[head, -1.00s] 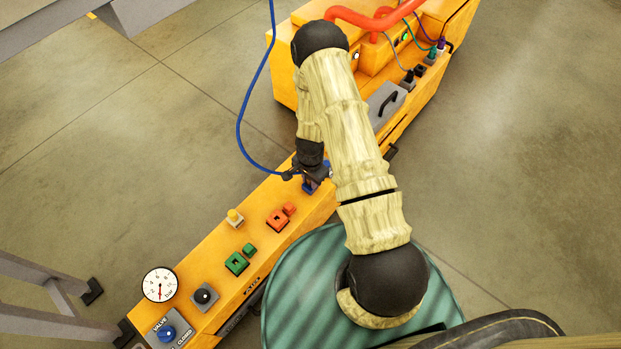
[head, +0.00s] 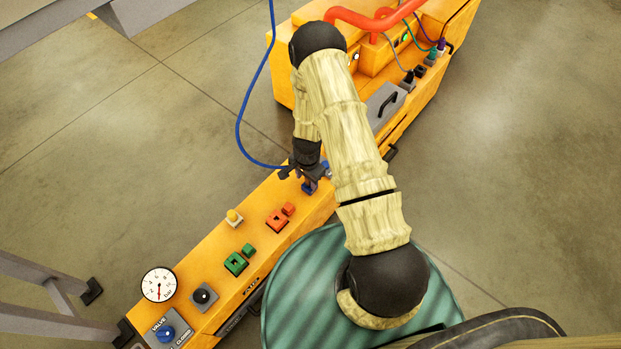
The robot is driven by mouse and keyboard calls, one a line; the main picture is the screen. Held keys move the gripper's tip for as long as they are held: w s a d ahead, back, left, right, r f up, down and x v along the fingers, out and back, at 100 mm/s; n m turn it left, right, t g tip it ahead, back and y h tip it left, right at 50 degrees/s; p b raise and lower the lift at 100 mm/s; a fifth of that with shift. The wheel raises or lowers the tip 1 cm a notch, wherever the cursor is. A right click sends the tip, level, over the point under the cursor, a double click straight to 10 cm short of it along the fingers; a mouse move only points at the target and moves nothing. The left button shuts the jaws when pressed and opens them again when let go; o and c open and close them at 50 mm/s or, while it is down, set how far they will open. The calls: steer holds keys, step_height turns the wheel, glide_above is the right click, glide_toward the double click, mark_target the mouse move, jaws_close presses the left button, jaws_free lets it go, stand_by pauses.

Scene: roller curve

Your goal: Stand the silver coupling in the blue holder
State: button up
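The blue holder (head: 309,187) is on the top of the long yellow bench, partly under my gripper. My gripper (head: 306,173) is directly above and behind it, pointing down, with its two dark fingers spread apart to left and right. I cannot make out the silver coupling clearly. A small greyish patch shows between the fingers just above the blue holder, too small to tell what it is.
An orange holder (head: 277,220) and a green holder (head: 235,263) sit further down the yellow bench (head: 205,262). A yellow button (head: 234,216), a gauge (head: 159,284) and a blue valve knob (head: 165,334) are nearby. A blue hose (head: 239,122) hangs close left of my gripper.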

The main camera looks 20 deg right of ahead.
steer(key=shift+o, duration=0.4)
steer(key=shift+s+d+f, duration=0.2)
steer(key=shift+f, duration=0.3)
steer(key=shift+s+d+f, duration=0.15)
steer(key=shift+d+f, duration=0.05)
steer(key=shift+f, duration=0.25)
steer(key=shift+s+d+f, duration=0.2)
steer(key=shift+f, duration=0.3)
steer(key=shift+r, duration=0.1)
steer(key=shift+w+a+r+p, duration=0.15)
steer(key=shift+r+p, duration=0.2)
steer(key=shift+r, duration=0.2)
step_height(320, 180, up, 19)
steer(key=p, duration=0.6)
steer(key=shift+a+p, duration=0.3)
